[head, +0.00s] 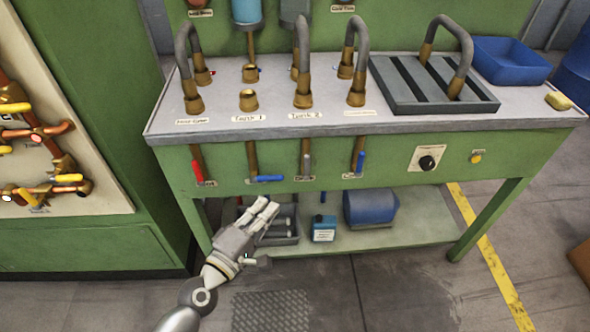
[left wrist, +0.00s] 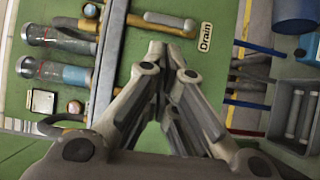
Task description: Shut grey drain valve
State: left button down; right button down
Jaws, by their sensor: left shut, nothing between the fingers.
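The grey drain valve (head: 306,164) is on a brass pipe on the green front panel, third from the left in the head view. Its grey lever points down, along the pipe. The left wrist view shows the grey lever (left wrist: 168,20) along the brass pipe, beside the "Drain" label (left wrist: 205,37). My left gripper (head: 268,208) is shut and empty, below and left of the valve, in front of the lower shelf. In the left wrist view its fingers (left wrist: 166,52) point toward the panel, apart from the lever. My right gripper is out of view.
A red-handled valve (head: 197,172) and two blue-handled valves (head: 268,178) (head: 360,162) share the panel. A black knob (head: 427,162) is further right. A grey tray (head: 285,238), blue canister (head: 323,229) and blue drum (head: 371,208) stand on the lower shelf. The floor in front is open.

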aim_at(307, 166)
pick_arm(q)
jog(key=x, duration=1.4)
jog(key=shift+a, duration=0.15)
